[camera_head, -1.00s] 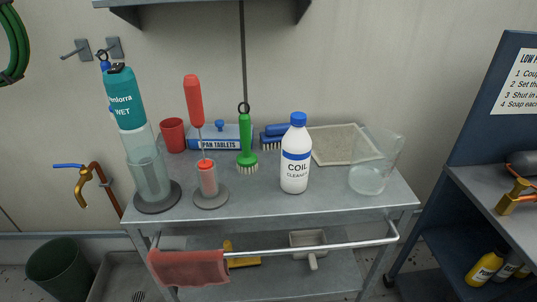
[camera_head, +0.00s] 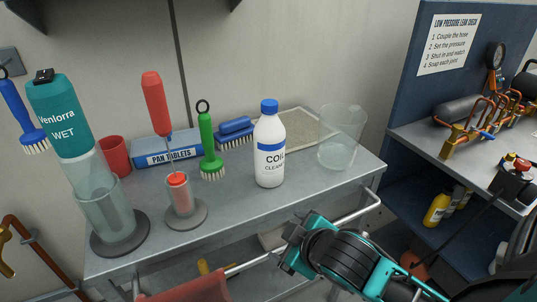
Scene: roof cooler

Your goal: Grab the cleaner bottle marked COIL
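The COIL cleaner bottle (camera_head: 269,152) is white with a blue cap and a blue-banded label. It stands upright on the grey cart top (camera_head: 250,207), right of the green brush. One of my arms, teal and black, comes in from the lower right, so it is my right arm. Its end (camera_head: 292,246) is near the cart's front rail, below and in front of the bottle and apart from it. Its fingers do not show clearly. My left gripper is not in view.
The cart top before the bottle is clear.

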